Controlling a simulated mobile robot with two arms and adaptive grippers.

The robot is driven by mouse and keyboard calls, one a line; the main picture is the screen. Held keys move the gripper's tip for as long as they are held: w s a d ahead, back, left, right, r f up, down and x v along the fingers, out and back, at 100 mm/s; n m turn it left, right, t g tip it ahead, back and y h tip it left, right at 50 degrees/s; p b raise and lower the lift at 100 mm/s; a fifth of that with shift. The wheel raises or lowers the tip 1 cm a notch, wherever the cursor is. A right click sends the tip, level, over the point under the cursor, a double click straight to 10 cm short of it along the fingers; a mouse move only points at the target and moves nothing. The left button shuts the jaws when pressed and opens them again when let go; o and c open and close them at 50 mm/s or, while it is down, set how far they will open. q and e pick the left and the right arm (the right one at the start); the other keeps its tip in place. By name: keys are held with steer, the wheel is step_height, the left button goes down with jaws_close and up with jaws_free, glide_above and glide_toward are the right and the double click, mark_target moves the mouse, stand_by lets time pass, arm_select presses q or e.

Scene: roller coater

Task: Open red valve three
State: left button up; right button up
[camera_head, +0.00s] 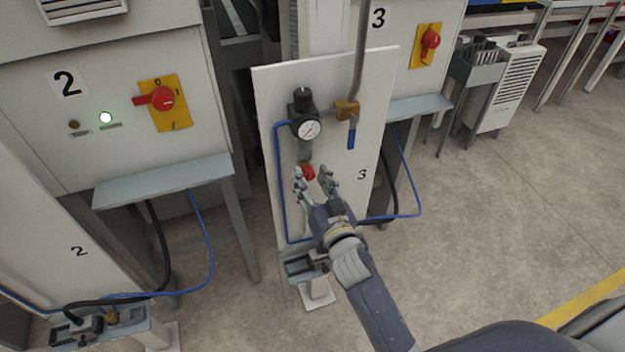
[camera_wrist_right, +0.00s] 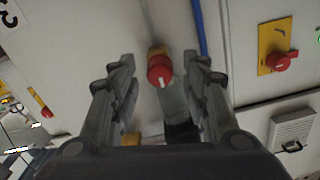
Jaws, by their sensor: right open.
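The red valve (camera_head: 308,172) is a small red knob below the pressure gauge (camera_head: 309,129) on the white panel (camera_head: 350,211) marked 3. My right gripper (camera_head: 314,177) is open in front of it, its fingers on either side of the knob. In the right wrist view the red knob (camera_wrist_right: 160,71) shows between the two open fingers (camera_wrist_right: 162,75), near their tips. I cannot tell whether the fingers touch it. A grey-green cylinder (camera_wrist_right: 172,102) adjoins the knob. My left gripper is not in view.
A brass valve with a blue lever (camera_head: 351,137) sits right of the gauge. Red rotary switches on yellow plates are on cabinet 2 (camera_head: 162,98) and cabinet 3 (camera_head: 431,40). Blue hoses run beside the panel. Grey shelves (camera_head: 163,180) jut out at left.

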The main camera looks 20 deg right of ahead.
jaws_close()
steer(key=shift+n, duration=0.4)
steer(key=n, duration=0.3)
steer(key=shift+n, duration=0.4)
steer(key=n, duration=0.4)
steer(key=shift+n, duration=0.3)
steer(key=n, duration=0.4)
steer(key=shift+f, duration=0.1)
steer(key=shift+a+n+b, duration=0.1)
steer(key=shift+n+b, duration=0.2)
steer(key=shift+n, duration=2.1)
